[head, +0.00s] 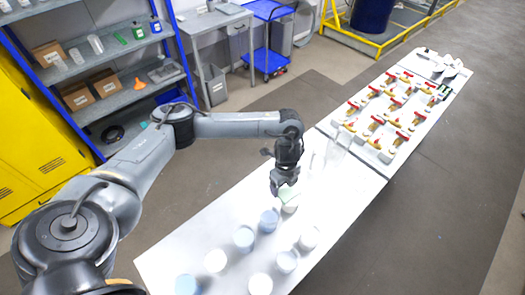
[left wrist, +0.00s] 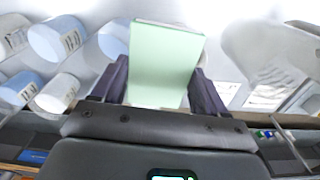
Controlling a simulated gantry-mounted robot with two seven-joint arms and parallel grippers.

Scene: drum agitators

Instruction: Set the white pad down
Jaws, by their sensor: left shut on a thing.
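My left gripper (head: 283,188) is over the near white table, its fingers pointing down. It is shut on a flat pad, which looks pale green rather than white in the left wrist view (left wrist: 164,62). In the head view only a small pale part of the pad (head: 289,194) shows beside the fingers. I cannot tell whether the pad touches anything below. A white cylinder (head: 290,206) stands close by the gripper, partly hidden. My right gripper is not in view.
Several white and blue cylinders (head: 243,239) stand in rows on the table's near part. Clear containers (head: 336,151) stand beyond the gripper. Red-handled valves (head: 390,104) fill the far table. Bare table (head: 232,207) lies left of the gripper.

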